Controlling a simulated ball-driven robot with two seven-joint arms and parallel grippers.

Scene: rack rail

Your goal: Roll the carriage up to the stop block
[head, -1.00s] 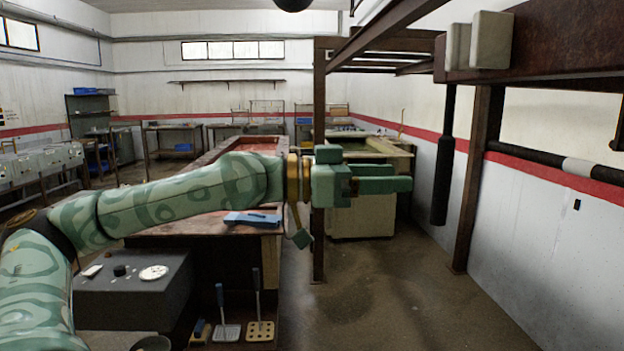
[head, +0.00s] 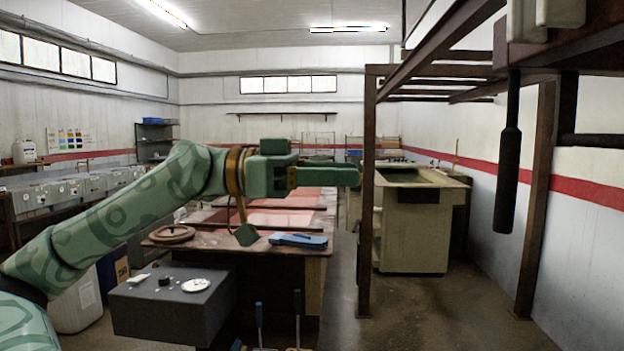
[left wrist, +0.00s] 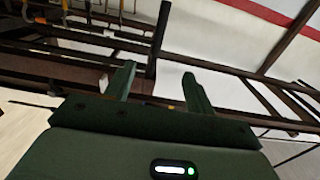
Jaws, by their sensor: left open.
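My left gripper (head: 352,177) reaches in from the left in the head view, its fingers pointing right. It is open and empty, with both fingers apart in the left wrist view (left wrist: 160,84). A dark beam (head: 606,45) at the upper right carries pale blocks (head: 524,22), cut by the top edge. A black handle (head: 508,170) hangs upright below them, to the right of my gripper and apart from it. I cannot tell which parts are the carriage and which the stop block. My right gripper is not in view.
A brown steel frame has a post (head: 366,200) near my fingertips in the picture and another post (head: 537,200) at the right. A workbench (head: 225,250) with a blue tool (head: 298,240) and a grey box (head: 170,310) lie below my arm. Open floor (head: 450,315) shows at the lower right.

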